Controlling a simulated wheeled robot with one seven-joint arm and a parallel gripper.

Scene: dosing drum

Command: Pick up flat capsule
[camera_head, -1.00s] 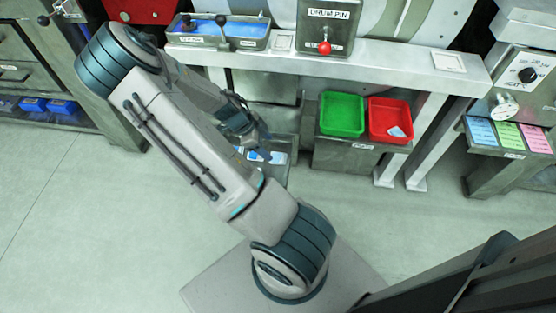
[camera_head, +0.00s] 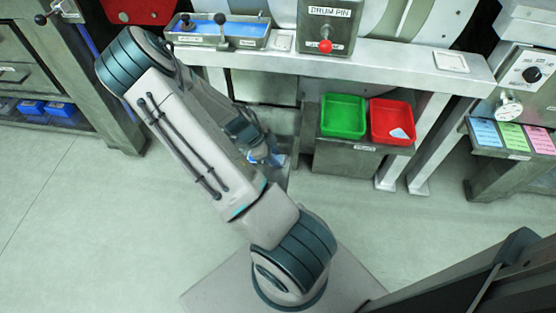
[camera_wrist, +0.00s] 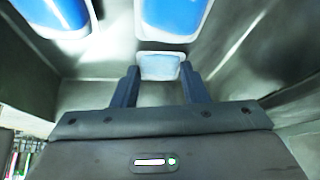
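In the wrist view a small flat pale-blue capsule (camera_wrist: 160,67) with a whitish rim lies on the floor of a grey metal tray (camera_wrist: 100,95). My gripper (camera_wrist: 160,78) is open, with one dark finger on each side of the capsule's near end. The gaps beside the capsule are narrow, and I cannot tell whether either finger touches it. In the head view my gripper (camera_head: 268,152) is low over the tray, and my arm hides most of the tray and its contents.
Two larger blue capsules with white rims, one left (camera_wrist: 55,15) and one right (camera_wrist: 172,15), lie beyond the flat one. A green bin (camera_head: 343,99) and a red bin (camera_head: 391,104), holding a pale piece (camera_head: 399,134), stand to the right. Tray walls rise on both sides.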

